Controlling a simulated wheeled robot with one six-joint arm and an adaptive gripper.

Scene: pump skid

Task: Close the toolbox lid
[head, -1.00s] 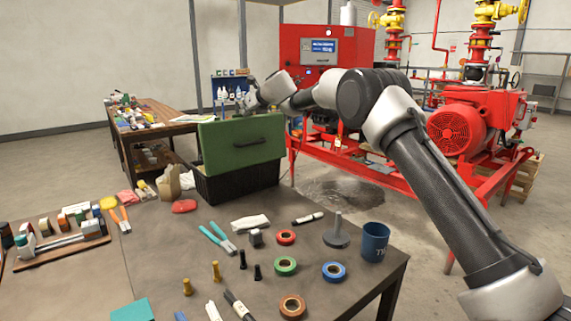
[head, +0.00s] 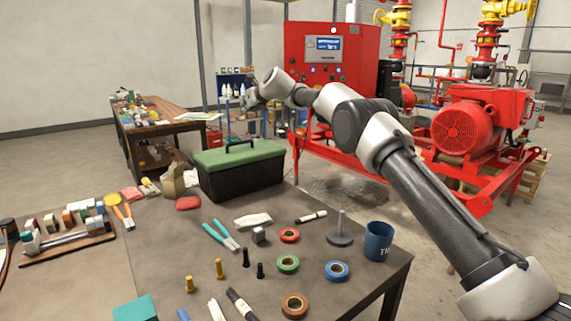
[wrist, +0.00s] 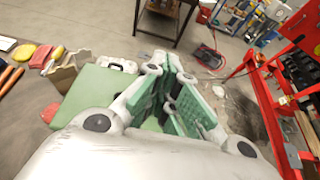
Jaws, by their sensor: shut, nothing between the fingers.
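The toolbox (head: 244,185) stands at the back edge of the near table, with a black body and a green lid (head: 222,159). The lid lies flat on the body, with its dark handle on top. My gripper (head: 246,98) is shut and empty, beyond and above the toolbox in the head view. In the wrist view the gripper (wrist: 172,95) has green-padded fingers. The green lid (wrist: 88,98) shows behind and left of them there, partly hidden by my gripper. I cannot tell the gap between gripper and lid.
The near table (head: 170,245) carries pliers (head: 220,236), tape rolls (head: 337,270), bolts and a blue cup (head: 378,241). A cardboard piece (head: 175,181) stands left of the toolbox. A second table (head: 160,125) is behind it, and the red pump skid (head: 460,130) is at right.

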